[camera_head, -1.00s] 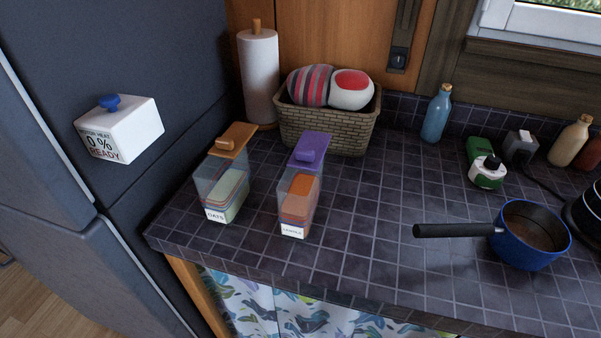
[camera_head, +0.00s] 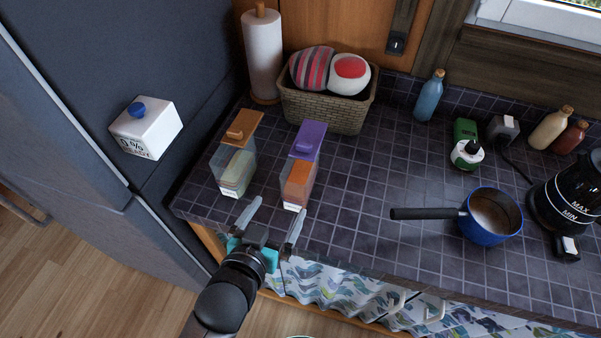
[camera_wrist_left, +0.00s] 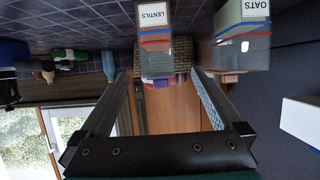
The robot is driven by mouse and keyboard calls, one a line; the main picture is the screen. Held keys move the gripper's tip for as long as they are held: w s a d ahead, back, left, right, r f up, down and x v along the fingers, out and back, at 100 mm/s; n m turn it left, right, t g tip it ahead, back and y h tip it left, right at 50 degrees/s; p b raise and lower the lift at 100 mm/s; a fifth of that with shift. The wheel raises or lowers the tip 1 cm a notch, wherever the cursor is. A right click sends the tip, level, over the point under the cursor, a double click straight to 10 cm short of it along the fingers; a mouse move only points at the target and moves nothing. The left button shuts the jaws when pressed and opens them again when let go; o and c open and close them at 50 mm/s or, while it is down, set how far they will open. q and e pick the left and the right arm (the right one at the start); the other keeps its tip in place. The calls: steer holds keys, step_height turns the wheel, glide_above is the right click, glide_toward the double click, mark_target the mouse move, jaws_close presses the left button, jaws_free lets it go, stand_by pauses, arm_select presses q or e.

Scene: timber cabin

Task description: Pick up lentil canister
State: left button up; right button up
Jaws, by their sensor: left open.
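The lentil canister (camera_head: 299,180) stands upright on the dark tiled counter, a clear box with a purple lid and orange contents. In the left wrist view, which looks upside down, its LENTILS label (camera_wrist_left: 155,18) is at the top. My left gripper (camera_head: 272,220) is open and empty at the counter's front edge, in front of the canister and apart from it. In the left wrist view the open fingers (camera_wrist_left: 158,74) point towards the canister. The oats canister (camera_head: 236,165), with an orange lid, stands to its left. My right gripper is not in view.
A wicker basket (camera_head: 322,111) and a paper towel roll (camera_head: 263,55) stand behind the canisters. A blue saucepan (camera_head: 490,217) stands at right, its handle pointing left. The dark fridge (camera_head: 90,90) borders the left side. The counter (camera_head: 360,190) between canister and pan is clear.

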mark_target(290, 191)
arm_select(q)
steer(key=x, duration=0.8)
steer(key=shift+w+d+f+b, duration=0.15)
steer(key=shift+w+f+b, duration=0.15)
steer(key=shift+b, duration=0.1)
steer(key=shift+w+d+f, duration=0.1)
steer(key=shift+w, duration=0.25)
steer(key=shift+d+b+x, duration=0.2)
steer(key=shift+b+x, duration=0.25)
steer(key=shift+x, duration=2.15)
steer(key=shift+s+f, duration=0.1)
steer(key=shift+s, duration=0.1)
jaws_close()
